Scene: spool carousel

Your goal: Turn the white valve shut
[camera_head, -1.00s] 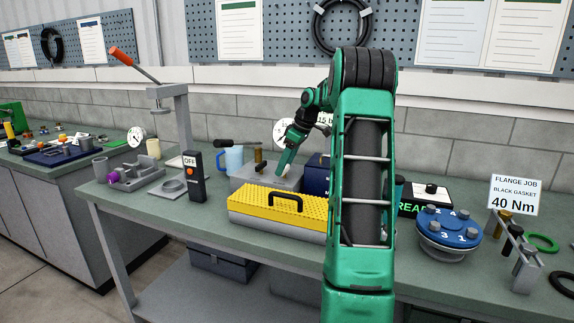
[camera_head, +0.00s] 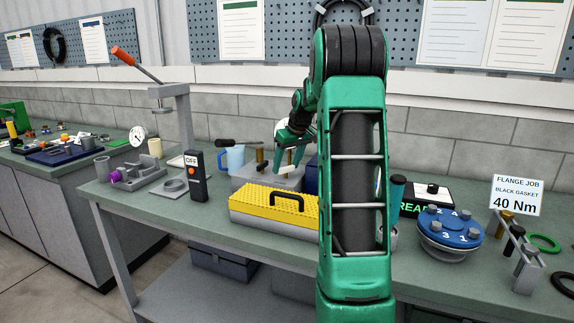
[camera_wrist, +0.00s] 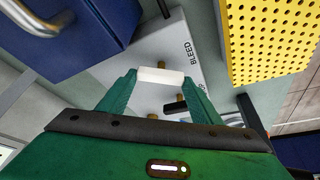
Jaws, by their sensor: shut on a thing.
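The white valve handle (camera_wrist: 161,76) is a short white bar in the wrist view, lying across between my two fingers. My gripper (camera_wrist: 160,80) is shut on it, with one green finger at each end. My gripper (camera_head: 288,156) shows small in the head view above the grey valve block (camera_head: 243,176). The block (camera_wrist: 190,72) also shows in the wrist view, with the lettering "BLEED" and brass stems. The white handle cannot be made out in the head view.
A yellow-topped toolbox (camera_head: 272,206) stands in front of the block. A dark blue box (camera_wrist: 75,50) is close to my gripper in the wrist view. A black lever (camera_head: 237,142) is left of my gripper. A blue numbered flange (camera_head: 449,228) stands far right.

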